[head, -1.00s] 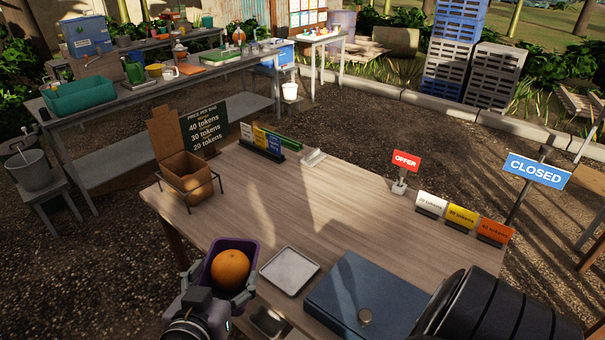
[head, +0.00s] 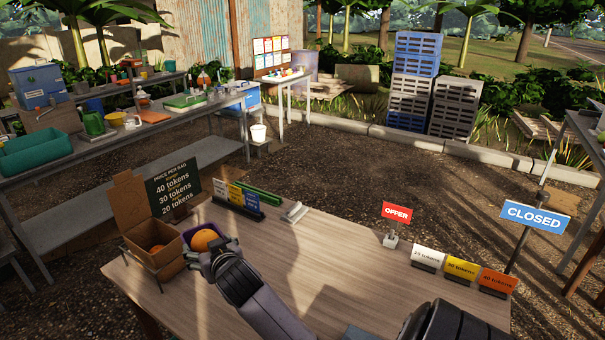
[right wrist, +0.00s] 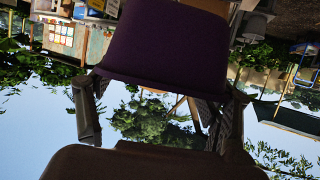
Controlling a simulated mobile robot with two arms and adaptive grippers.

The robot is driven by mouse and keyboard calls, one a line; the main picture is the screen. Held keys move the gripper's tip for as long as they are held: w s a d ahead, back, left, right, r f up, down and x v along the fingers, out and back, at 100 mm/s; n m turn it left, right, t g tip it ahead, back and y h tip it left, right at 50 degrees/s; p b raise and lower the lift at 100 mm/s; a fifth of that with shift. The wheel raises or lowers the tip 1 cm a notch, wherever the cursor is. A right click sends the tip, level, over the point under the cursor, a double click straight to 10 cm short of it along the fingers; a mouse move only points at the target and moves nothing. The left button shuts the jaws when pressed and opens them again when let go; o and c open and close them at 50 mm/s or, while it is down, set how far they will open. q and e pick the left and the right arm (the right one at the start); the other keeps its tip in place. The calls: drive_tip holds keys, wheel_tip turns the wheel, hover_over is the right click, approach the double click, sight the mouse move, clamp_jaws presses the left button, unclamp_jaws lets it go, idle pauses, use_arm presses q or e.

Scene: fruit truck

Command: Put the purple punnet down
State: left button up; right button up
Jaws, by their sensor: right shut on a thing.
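The purple punnet (head: 187,234) holds an orange fruit (head: 206,240) and is at the left part of the wooden table, just right of the cardboard box. My right gripper (head: 213,259) is shut on its near side. In the right wrist view the purple punnet (right wrist: 165,45) fills the top middle, between the two fingers of my right gripper (right wrist: 160,92). The gripper hides its lower part in the head view, so I cannot tell whether it touches the table. My left gripper is not in view.
Behind are a dark price board (head: 174,190) and coloured cards (head: 236,197). The wooden table (head: 320,265) is clear in the middle.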

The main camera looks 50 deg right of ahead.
drive_tip(key=shift+w+d+r, duration=0.25)
drive_tip(key=shift+d+r, duration=0.2)
drive_tip(key=shift+d, duration=0.2)
drive_tip(key=shift+d+r, duration=0.15)
drive_tip(key=shift+d, duration=0.05)
hover_over(227, 307)
wheel_tip(227, 307, down, 16)
drive_tip(key=shift+a+f, duration=0.1)
drive_tip(key=shift+f, duration=1.9)
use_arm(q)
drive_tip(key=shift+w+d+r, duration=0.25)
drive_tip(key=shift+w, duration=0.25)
